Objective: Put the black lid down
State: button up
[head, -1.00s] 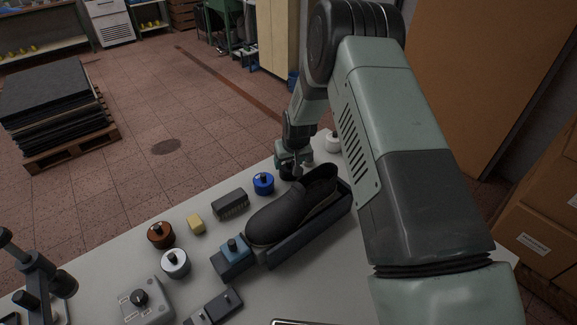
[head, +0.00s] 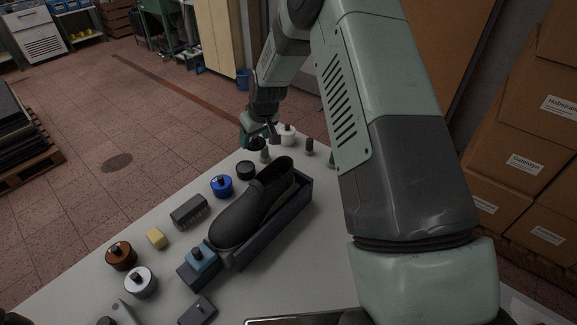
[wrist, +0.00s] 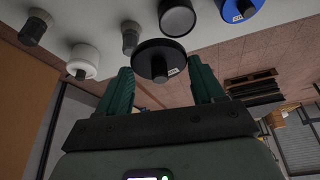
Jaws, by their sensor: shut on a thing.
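The black lid (wrist: 159,60), a flat disc with a knob and a small label, is between the green fingers of my gripper (wrist: 163,82) in the wrist view. My gripper is shut on it. In the head view the lid (head: 257,144) shows as a dark shape under my gripper (head: 255,136), near the table's far edge. A black open-looking jar (head: 245,169) stands apart from the lid, towards the shoe; it also shows in the wrist view (wrist: 177,17). I cannot tell the exact height of the lid above the table.
A grey bottle (head: 265,156), a white jar (head: 287,135) and a dark bottle (head: 309,147) stand close to my gripper. A blue jar (head: 221,186) and a black shoe (head: 255,205) in a dark tray (head: 280,222) are nearer. The table edge is close behind the lid.

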jog(key=s+d+f+n+g+y, duration=0.15)
jog(key=d+n, duration=0.55)
jog(key=d, duration=0.7)
jog(key=shift+g, duration=0.25)
jog(key=f, duration=0.5)
jog(key=shift+d+f, duration=0.3)
jog(key=shift+f, duration=0.1)
jog(key=shift+w+f, duration=0.1)
jog(key=shift+f, duration=2.15)
jog(key=shift+f, duration=0.1)
jog(key=o, duration=1)
jog(key=shift+v, duration=6.1)
